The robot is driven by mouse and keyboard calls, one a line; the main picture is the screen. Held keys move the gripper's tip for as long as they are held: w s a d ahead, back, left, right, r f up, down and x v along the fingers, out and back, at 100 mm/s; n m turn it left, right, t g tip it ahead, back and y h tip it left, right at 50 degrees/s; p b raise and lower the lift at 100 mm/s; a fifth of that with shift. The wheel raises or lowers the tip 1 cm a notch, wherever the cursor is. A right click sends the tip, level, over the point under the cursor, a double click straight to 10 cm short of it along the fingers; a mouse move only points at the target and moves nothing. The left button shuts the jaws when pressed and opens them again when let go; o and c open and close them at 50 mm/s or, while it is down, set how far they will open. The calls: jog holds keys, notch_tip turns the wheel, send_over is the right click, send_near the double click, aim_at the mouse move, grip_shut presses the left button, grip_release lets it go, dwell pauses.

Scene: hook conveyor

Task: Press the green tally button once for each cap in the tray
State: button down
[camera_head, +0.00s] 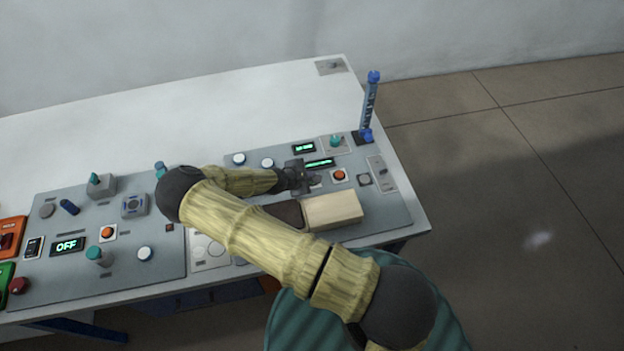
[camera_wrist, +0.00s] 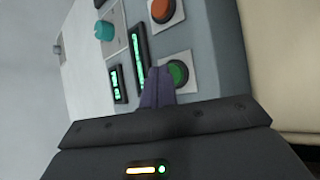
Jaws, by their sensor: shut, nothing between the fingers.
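The green button (camera_wrist: 179,72) shows in the wrist view on a square pale plate on the grey panel. My gripper (camera_wrist: 160,72) is shut and empty, with its fingertips next to the button and overlapping its left edge in the picture; I cannot tell whether they touch it. In the head view my gripper (camera_head: 308,179) is over the right-hand panel and mostly hides the button. A dark brown, tray-like area (camera_head: 285,211) lies beside a beige block (camera_head: 334,208), partly behind my arm. No caps can be made out.
An orange button (camera_head: 339,175), a lit green display (camera_head: 319,163) and a teal knob (camera_head: 336,141) are near my gripper. A blue upright post (camera_head: 370,100) stands at the panel's far right corner. The white tabletop (camera_head: 230,105) behind is clear.

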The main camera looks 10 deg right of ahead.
jog(key=shift+s+f+b, duration=0.25)
jog(key=shift+f+b, duration=0.3)
jog(key=shift+f, duration=0.25)
dwell(0.7)
jog(key=shift+r, duration=0.1)
jog(key=shift+w+r+p, duration=0.1)
jog(key=shift+r+p, duration=0.25)
jog(key=shift+p, duration=0.05)
jog(key=shift+s+r, duration=0.2)
jog(key=shift+r, duration=0.3)
jog(key=shift+w, duration=0.1)
jog(key=shift+r+p, duration=0.6)
jog(key=shift+w+r+p, duration=0.1)
jog(key=shift+r+p, duration=1.2)
jog(key=shift+r, duration=0.75)
